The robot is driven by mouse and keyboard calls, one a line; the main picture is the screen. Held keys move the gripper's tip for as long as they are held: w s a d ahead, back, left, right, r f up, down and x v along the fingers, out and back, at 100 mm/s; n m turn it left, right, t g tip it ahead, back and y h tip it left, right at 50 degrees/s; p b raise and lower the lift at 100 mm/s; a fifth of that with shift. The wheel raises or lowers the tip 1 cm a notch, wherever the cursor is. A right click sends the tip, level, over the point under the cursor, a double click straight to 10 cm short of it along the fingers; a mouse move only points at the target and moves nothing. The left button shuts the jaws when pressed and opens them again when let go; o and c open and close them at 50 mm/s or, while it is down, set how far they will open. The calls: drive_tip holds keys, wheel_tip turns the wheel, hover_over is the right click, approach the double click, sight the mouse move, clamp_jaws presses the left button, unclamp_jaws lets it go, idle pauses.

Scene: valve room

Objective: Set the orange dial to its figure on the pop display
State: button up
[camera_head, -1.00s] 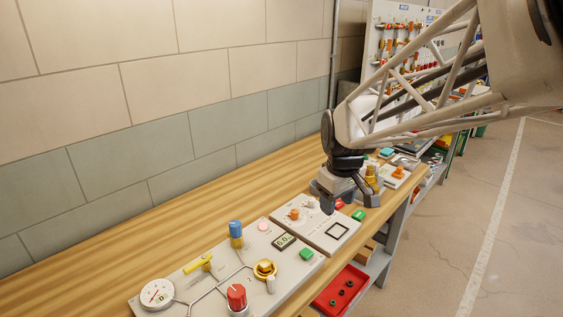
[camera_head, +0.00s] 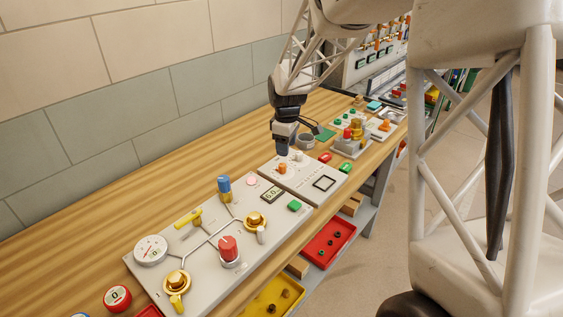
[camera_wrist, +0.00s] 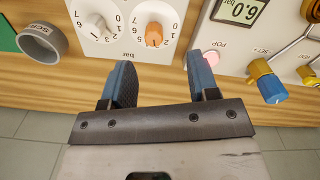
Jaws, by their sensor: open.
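The orange dial (camera_head: 282,169) sits on the small grey panel beside a white dial (camera_head: 298,156). In the wrist view the orange dial (camera_wrist: 154,34) has a numbered scale marked "bar"; its exact setting is hard to read. The display (camera_head: 271,194) is on the neighbouring larger panel and appears to read 6.0. In the wrist view the display (camera_wrist: 238,10) is near a pink button (camera_wrist: 211,57) labelled POP. My gripper (camera_head: 284,150) is above the small panel, close to the dials. In the wrist view my gripper (camera_wrist: 160,72) is open and empty, its fingers short of the orange dial.
The larger panel carries a gauge (camera_head: 151,250), a red knob (camera_head: 229,249), a blue-topped valve (camera_head: 224,188) and yellow valves. A grey cup (camera_head: 306,140) stands behind the small panel. Red (camera_head: 328,243) and yellow (camera_head: 272,298) trays lie below the bench's front edge.

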sight(282, 164)
drive_tip(key=shift+w+a+f+n, duration=0.2)
drive_tip(key=shift+w+a+f, duration=0.05)
drive_tip(key=shift+w+f, duration=0.25)
drive_tip(key=shift+w+a+f+n, duration=0.25)
drive_tip(key=shift+w+f, duration=0.15)
drive_tip(key=shift+w, duration=0.1)
drive_tip(key=shift+f, duration=0.15)
drive_tip(key=shift+f, duration=3.75)
drive_tip(key=c, duration=0.9)
